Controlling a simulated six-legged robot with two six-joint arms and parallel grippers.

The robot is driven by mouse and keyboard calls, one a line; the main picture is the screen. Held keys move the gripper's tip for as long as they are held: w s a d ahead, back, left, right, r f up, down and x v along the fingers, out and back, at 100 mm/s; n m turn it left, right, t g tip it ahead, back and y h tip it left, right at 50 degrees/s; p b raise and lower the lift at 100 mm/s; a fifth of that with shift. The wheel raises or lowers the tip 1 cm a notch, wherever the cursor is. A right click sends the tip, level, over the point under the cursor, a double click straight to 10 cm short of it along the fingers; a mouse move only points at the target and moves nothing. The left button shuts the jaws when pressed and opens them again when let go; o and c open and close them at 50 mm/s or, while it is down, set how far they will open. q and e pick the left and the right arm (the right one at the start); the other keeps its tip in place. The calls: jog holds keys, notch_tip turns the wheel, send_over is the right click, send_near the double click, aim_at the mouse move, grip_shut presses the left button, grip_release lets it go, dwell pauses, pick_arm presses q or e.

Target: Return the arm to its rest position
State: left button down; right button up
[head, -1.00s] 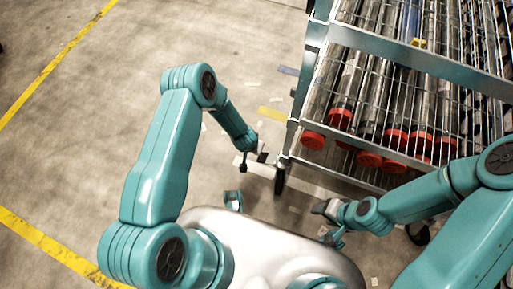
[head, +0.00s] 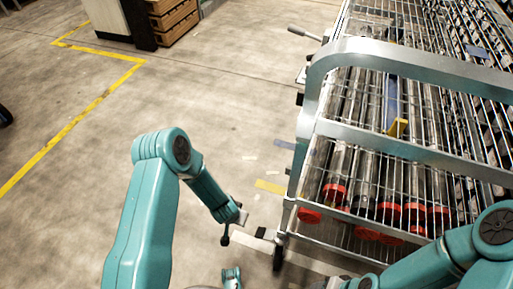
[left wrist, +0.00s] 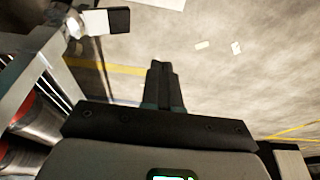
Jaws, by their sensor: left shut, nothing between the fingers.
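My left arm reaches in from the left in the head view, bent at the elbow, over bare floor. My left gripper (head: 230,230) is left of the metal rack's near corner, apart from the rack. In the left wrist view its dark fingers (left wrist: 160,72) are together, with nothing between them. My right arm comes in from the right, in front of the rack. Its gripper end (head: 335,282) is cut off at the bottom edge, so its jaws cannot be made out.
The wheeled metal rack (head: 345,52) fills the right side, holding long tubes with red ends (head: 335,192). A yellow piece (head: 398,127) shows inside it. Floor on the left is open, with yellow lines (head: 75,125).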

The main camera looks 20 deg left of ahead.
pick_arm(q)
jog(key=s+d+r+n+g+h, duration=0.1)
jog(key=s+d+r+g+h, duration=0.1)
jog(key=s+d+r, duration=0.45)
jog(key=s+d+r+n+g+h, duration=0.1)
jog(key=s+d+r+h, duration=0.15)
jog(key=s, duration=0.75)
notch_tip(320, 180, up, 27)
jog(key=p, duration=2.7)
jog(key=shift+r+y+p, duration=0.2)
jog(key=shift+y+p, duration=0.15)
jog(key=shift+p, duration=0.05)
jog(key=shift+d, duration=0.1)
